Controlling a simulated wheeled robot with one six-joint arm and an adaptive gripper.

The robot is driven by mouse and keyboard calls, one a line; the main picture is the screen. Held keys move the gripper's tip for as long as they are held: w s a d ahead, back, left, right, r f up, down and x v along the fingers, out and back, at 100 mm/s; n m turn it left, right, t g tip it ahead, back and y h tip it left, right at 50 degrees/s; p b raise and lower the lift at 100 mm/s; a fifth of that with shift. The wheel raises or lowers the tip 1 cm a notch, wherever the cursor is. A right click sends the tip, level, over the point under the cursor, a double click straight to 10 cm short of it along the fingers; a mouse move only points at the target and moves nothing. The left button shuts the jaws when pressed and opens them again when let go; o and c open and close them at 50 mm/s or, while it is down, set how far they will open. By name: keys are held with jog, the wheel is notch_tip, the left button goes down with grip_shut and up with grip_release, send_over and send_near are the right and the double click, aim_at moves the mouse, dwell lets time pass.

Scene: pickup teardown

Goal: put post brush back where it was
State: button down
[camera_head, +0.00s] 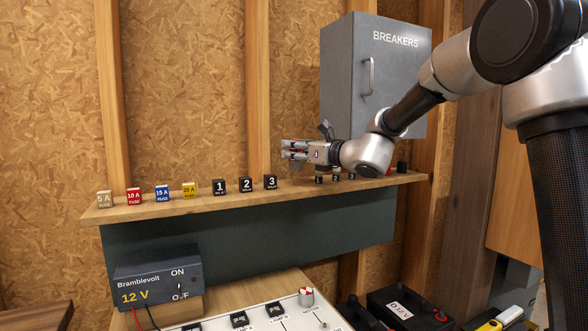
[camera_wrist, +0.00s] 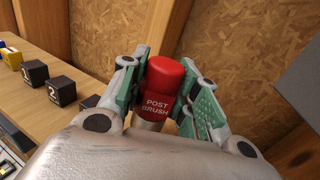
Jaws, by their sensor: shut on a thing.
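The post brush (camera_wrist: 158,101) is a red, round-topped cylinder with its name in white, above a pale lower part. In the wrist view it sits between the green-padded fingers of my gripper (camera_wrist: 165,78), which are shut on it. In the head view my gripper (camera_head: 288,150) points left, just above the wooden shelf (camera_head: 150,211), right of and higher than the black block marked 3 (camera_head: 270,182). The brush is hard to make out there. Its lower end is hidden by the gripper in the wrist view.
Fuses, including a red one (camera_head: 134,196), and numbered black blocks line the shelf's left and middle. Small black pieces (camera_head: 337,177) stand beneath my wrist. The grey breakers box (camera_head: 345,85) hangs behind my arm. A 12 V supply (camera_head: 158,278) sits below.

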aim_at(300, 165)
jog(key=shift+f, duration=2.1)
jog(key=shift+f, duration=0.1)
jog(key=c, duration=1.1)
grip_release()
